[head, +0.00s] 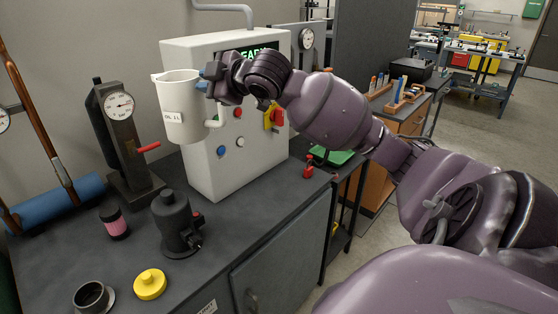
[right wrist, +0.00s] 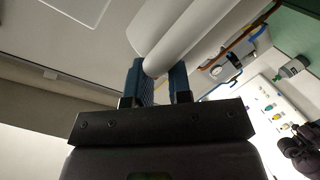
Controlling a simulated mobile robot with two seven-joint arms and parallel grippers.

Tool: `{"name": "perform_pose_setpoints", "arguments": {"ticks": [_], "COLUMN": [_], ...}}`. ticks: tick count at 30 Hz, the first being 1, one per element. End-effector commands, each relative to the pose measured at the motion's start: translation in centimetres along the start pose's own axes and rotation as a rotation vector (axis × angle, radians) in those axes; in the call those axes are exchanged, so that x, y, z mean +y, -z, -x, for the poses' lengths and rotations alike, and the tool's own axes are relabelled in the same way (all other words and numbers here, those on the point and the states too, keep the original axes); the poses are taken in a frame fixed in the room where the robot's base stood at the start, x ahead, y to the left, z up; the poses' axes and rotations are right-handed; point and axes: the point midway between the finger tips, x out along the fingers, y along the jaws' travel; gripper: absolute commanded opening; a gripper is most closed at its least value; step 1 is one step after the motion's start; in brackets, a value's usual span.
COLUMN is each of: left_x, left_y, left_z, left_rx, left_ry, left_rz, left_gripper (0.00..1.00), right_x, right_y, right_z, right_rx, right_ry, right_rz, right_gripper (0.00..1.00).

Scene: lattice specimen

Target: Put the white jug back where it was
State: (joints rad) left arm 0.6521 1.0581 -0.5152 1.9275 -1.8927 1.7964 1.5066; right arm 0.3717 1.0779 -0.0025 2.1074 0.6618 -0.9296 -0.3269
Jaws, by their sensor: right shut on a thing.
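The white jug (head: 178,118), with a small printed label on its side, is up in the air over the dark bench, roughly upright. It stands out in front of the white control box. My right gripper (head: 204,84) is shut on the jug's handle side, with blue fingertips. In the right wrist view the blue fingers (right wrist: 160,82) close on a white rounded part of the jug (right wrist: 180,35). The jug's inside is mostly hidden. My left gripper is not in view.
The white control box (head: 240,150) has buttons and a green-lit display. The dark bench (head: 215,235) holds a gauge stand (head: 125,140), a pink-banded jar (head: 114,222), a dark grey fixture (head: 176,225), a yellow cap (head: 150,284) and a dark ring (head: 93,297).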

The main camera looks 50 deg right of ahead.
Motion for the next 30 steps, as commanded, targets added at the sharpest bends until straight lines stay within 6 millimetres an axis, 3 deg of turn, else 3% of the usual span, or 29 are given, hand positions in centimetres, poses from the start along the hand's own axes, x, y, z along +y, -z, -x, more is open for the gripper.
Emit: {"name": "perform_pose_setpoints", "arguments": {"ticks": [8,12,19,24,26,30], "left_x": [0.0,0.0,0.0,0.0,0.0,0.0], "left_y": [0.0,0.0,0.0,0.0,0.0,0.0], "left_z": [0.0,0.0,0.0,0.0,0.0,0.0], "left_rx": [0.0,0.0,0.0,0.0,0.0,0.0], "left_ry": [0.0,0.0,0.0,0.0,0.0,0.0], "left_rz": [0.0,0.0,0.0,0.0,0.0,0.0], "left_gripper": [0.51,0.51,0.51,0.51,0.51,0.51], "right_x": [-3.0,-6.2,-11.4,-13.9,-13.8,-11.1], "right_y": [-8.8,-13.6,-18.7,-22.0,-23.4,-25.9], "right_z": [-0.4,-1.3,-2.3,-2.4,-2.2,-1.5], "right_rx": [-0.167,-0.221,-0.244,-0.26,-0.27,-0.297], "right_ry": [-0.122,-0.163,-0.183,-0.198,-0.208,-0.233], "right_rz": [-0.052,-0.07,-0.076,-0.08,-0.081,-0.085], "right_gripper": [0.0,0.0,0.0,0.0,0.0,0.0]}}
